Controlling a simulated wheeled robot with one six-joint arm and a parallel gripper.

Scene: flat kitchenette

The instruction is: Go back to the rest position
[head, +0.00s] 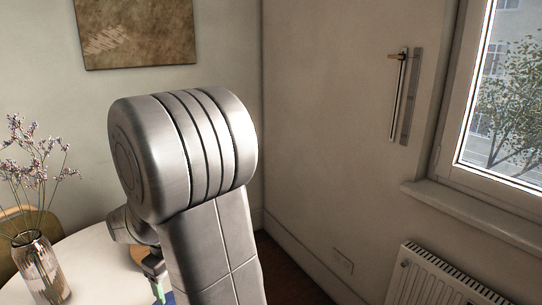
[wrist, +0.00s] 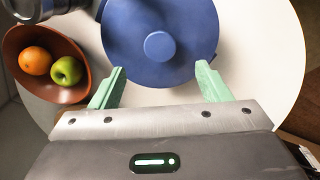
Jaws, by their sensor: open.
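My gripper (wrist: 159,88) shows in the wrist view with its two pale green fingers spread apart and nothing between them. Just ahead of the fingertips is a round blue lid or pot (wrist: 190,25) with a round knob in its middle, on the white round table (wrist: 275,85). I cannot tell whether the fingers are above it or beside it. In the head view my arm's large silver joint fills the middle and hides most of the table. Only a small bit of my gripper shows below the arm there.
A brown bowl (wrist: 88,48) with an orange (wrist: 35,60) and a green apple (wrist: 67,71) is at the left in the wrist view. In the head view a glass vase (head: 38,268) with dried flowers stands on the table. A radiator (head: 445,278) and window are at the right.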

